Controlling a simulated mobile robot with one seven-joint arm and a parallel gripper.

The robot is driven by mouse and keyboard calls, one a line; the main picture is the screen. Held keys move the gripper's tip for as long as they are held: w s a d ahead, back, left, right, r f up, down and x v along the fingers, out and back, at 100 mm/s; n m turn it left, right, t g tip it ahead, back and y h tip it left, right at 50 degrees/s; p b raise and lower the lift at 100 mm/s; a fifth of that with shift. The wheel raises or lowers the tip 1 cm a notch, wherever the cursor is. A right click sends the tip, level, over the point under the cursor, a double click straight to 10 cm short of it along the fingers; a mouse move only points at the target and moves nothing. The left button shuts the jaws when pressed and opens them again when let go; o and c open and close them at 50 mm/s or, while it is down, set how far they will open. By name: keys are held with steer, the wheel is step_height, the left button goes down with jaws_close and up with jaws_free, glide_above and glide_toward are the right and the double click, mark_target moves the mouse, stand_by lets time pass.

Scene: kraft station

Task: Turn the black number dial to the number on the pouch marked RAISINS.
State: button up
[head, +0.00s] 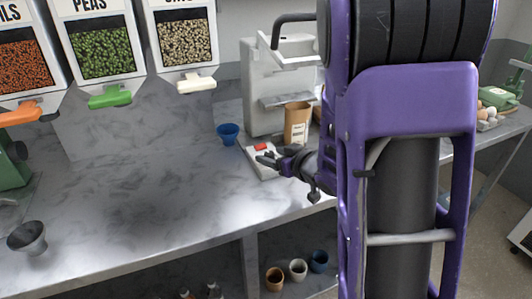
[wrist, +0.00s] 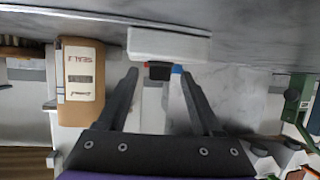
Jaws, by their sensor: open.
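In the wrist view the fingers of my gripper (wrist: 158,84) stand apart on either side of a small black part (wrist: 160,72), probably the number dial, in front of the white device (wrist: 168,45). I cannot tell whether they touch it, and no number on it is readable. A brown kraft pouch (head: 297,122) with a white label stands behind the device. No RAISINS marking is readable.
A blue cup (head: 228,133) stands left of the device, and a grey machine (head: 280,85) stands behind. Dispensers, one marked PEAS (head: 100,50), hang at upper left. A grey funnel (head: 28,237) is at front left. The middle of the counter is clear.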

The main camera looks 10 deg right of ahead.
steer(key=shift+w+a+f, duration=0.1)
steer(key=shift+w, duration=0.15)
jaws_close()
stand_by(0.3)
